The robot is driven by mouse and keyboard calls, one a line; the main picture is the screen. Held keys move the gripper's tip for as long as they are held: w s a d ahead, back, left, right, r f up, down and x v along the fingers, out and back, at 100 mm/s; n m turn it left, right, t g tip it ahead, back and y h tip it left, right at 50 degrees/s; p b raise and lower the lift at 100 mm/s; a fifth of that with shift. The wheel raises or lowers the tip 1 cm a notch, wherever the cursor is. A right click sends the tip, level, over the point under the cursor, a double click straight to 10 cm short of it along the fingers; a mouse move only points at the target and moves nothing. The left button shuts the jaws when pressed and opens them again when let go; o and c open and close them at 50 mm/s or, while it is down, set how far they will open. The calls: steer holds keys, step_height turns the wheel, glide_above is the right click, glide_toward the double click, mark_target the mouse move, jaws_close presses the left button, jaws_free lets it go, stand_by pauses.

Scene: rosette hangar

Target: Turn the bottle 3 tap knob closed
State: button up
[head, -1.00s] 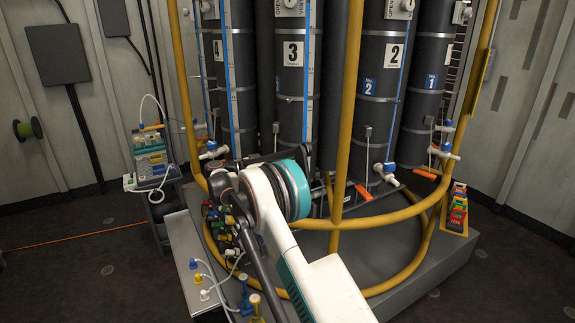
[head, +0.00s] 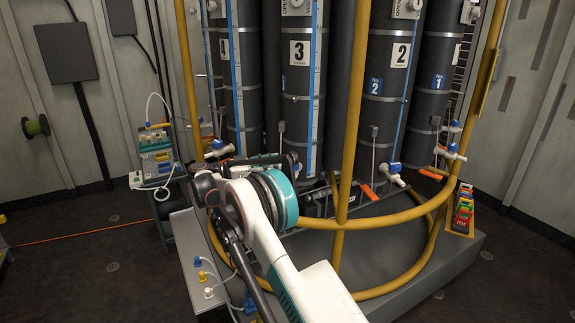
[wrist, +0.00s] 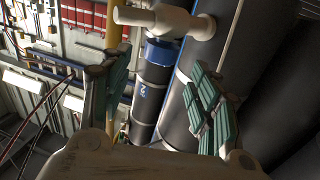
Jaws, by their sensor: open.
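Bottle 3 (head: 300,90) is a tall dark cylinder with a white "3" label, upright in the rack in the head view. Its lower end and tap are hidden behind my arm there. In the wrist view, a white tap body (wrist: 170,20) crosses the top, with a blue knob-like part (wrist: 162,51) just under it. I cannot tell for sure which bottle it belongs to. My gripper (wrist: 157,98) is open. Its teal-padded fingers stand wide apart, with nothing between them. The white tap lies beyond the fingertips, apart from them.
Bottle 2 (head: 392,90) and bottle 1 (head: 432,95) stand to the right, with white taps and blue knobs. A yellow rail post (head: 352,110) stands just right of my wrist. A yellow hoop circles the rack base. A grey bench (head: 195,262) with hoses is left.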

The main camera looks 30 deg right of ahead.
steer(key=shift+w+a, duration=0.25)
steer(key=shift+a, duration=1)
steer(key=shift+w+a, duration=0.2)
steer(key=shift+a, duration=1.05)
steer(key=s+d+r+n+t+y, duration=0.3)
steer(key=s+r+n+y, duration=0.15)
steer(key=r+n, duration=0.3)
steer(key=s+a+r+n+t+y, duration=0.2)
steer(key=s+r+n+y, duration=0.2)
steer(key=s, duration=0.8)
steer(key=s+a+f+n+t+y, duration=0.1)
steer(key=s+a+f+n+y, duration=0.1)
steer(key=s, duration=0.7)
steer(key=s+a+f+n+t+y, duration=0.2)
steer(key=s+a, duration=0.4)
steer(key=s, duration=0.4)
steer(key=s+a+f+n+t+y, duration=0.2)
steer(key=s+a+f+n+y, duration=0.2)
steer(key=s, duration=0.6)
steer(key=shift+s+a+f+y, duration=0.25)
steer(key=shift+a+f+y, duration=0.05)
steer(key=shift+f+y, duration=0.4)
